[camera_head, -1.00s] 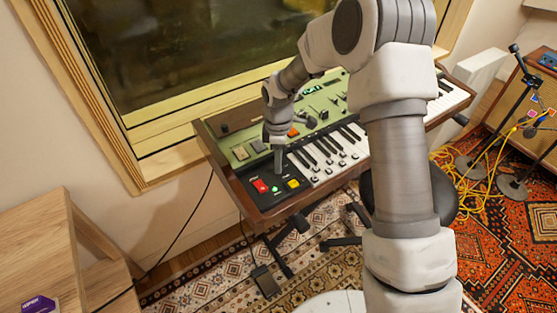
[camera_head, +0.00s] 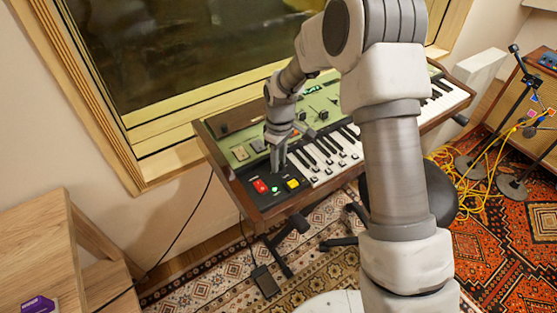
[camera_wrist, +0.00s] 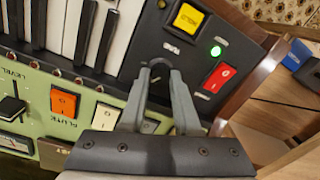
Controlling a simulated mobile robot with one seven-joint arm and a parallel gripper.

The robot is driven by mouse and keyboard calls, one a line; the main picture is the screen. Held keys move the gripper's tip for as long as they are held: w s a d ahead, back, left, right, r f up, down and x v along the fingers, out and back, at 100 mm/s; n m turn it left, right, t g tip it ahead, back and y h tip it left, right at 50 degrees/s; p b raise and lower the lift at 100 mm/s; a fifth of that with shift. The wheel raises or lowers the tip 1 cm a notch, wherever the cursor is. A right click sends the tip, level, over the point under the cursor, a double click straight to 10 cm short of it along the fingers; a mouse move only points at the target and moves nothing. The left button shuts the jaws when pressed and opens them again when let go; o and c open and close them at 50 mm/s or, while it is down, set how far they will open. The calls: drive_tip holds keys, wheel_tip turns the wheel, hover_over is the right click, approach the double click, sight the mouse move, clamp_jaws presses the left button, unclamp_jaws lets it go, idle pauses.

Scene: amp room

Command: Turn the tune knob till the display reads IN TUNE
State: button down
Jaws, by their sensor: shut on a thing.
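The keyboard instrument (camera_head: 240,185) stands below the window, with a green control panel and a black end panel (camera_wrist: 218,25). My gripper (camera_head: 278,165) points down at the black end panel. In the wrist view my gripper (camera_wrist: 160,72) has its two grey fingers closed around a small dark knob (camera_wrist: 159,66) on that panel. The fingers hide much of the knob, and its label cannot be read. A small lit green display (camera_head: 312,89) shows on the green panel in the head view. Its text is too small to read.
Close to the knob are a yellow button (camera_wrist: 187,18), a lit green lamp (camera_wrist: 216,51) and a red rocker switch (camera_wrist: 220,77). An orange switch (camera_wrist: 65,102) and the keys (camera_wrist: 85,30) lie on the other side. A wooden table (camera_head: 40,235) stands at left.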

sight(280, 163)
drive_tip(key=shift+m, duration=1.3)
drive_tip(key=c, duration=0.6)
unclamp_jaws()
drive_tip(key=shift+r, duration=0.1)
drive_tip(key=shift+w+d+r+p, duration=0.15)
drive_tip(key=shift+r+p, duration=0.55)
drive_tip(key=shift+r, duration=3.65)
drive_tip(key=shift+w+d+r+p, duration=0.1)
drive_tip(key=shift+r+p, duration=0.55)
drive_tip(key=shift+r, duration=3.65)
